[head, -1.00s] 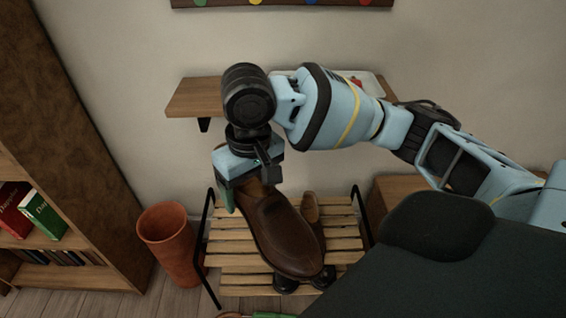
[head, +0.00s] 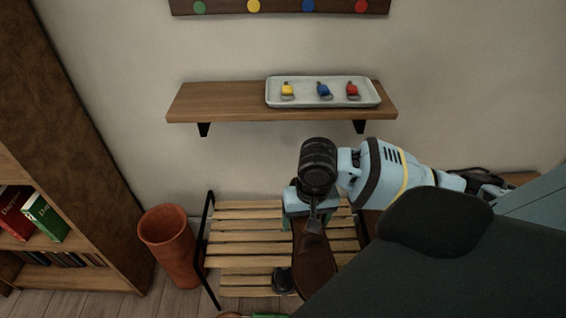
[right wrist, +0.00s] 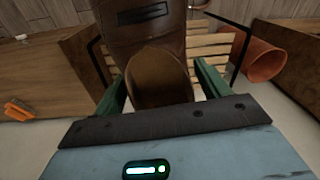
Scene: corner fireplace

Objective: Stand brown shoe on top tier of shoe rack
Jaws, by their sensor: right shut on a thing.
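My right gripper (head: 308,212) is shut on the brown shoe (head: 314,262), holding its heel end with the toe pointing toward the bottom of the head view. In the right wrist view the green fingers (right wrist: 160,95) sit on either side of the shoe's heel opening (right wrist: 158,75). The shoe overlaps the right part of the slatted shoe rack (head: 235,234) in the head view; I cannot tell whether it touches the top tier. My dark body hides part of the rack's right side. My left gripper is not in view.
A dark shoe (head: 283,281) shows low at the rack. A terracotta pot (head: 170,245) stands left of the rack, beside a bookcase (head: 75,130). A wall shelf (head: 220,101) above holds a tray (head: 322,101) with several key fobs. The top tier's left slats are clear.

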